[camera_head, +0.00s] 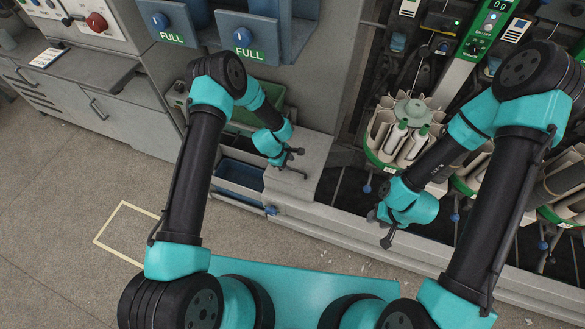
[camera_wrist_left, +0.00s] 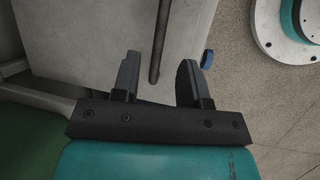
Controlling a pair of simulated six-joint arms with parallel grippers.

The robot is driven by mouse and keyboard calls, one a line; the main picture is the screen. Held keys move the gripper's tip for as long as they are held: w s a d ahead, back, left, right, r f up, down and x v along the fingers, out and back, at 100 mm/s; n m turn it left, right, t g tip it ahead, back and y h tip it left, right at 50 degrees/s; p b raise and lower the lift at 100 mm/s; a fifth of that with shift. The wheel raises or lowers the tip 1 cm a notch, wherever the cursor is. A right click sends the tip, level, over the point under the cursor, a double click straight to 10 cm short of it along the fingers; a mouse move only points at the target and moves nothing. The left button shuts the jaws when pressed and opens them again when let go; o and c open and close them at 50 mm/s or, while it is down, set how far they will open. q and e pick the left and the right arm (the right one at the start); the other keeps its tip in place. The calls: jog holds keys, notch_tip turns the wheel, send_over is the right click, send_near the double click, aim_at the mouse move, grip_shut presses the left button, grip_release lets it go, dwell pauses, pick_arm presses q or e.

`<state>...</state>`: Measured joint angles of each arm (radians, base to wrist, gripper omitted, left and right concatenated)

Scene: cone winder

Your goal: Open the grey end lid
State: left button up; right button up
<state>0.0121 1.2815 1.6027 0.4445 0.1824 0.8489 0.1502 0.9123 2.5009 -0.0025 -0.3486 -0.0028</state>
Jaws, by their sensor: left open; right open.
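The grey end lid (camera_head: 312,152) appears to be the light grey panel at the end of the machine, in the middle of the head view. It fills much of the left wrist view (camera_wrist_left: 90,30) and looks shut. A thin dark bar (camera_wrist_left: 161,35) stands out over it, between my left fingers and apart from both as far as I can tell. My left gripper (camera_head: 299,163) is open at the lid, and it also shows in the left wrist view (camera_wrist_left: 160,66). My right gripper (camera_head: 379,229) is open and empty, low in front of the machine.
A green bin (camera_head: 268,98) and a blue bin (camera_head: 238,176) sit left of the lid. A blue knob (camera_head: 271,210) is on the machine's lower front, and white bobbins (camera_head: 395,137) stand to the right. The floor (camera_head: 60,190) at left is clear.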

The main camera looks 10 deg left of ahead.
aim_at(293, 170)
pick_arm(q)
jog(key=shift+x, duration=2.65)
grip_shut()
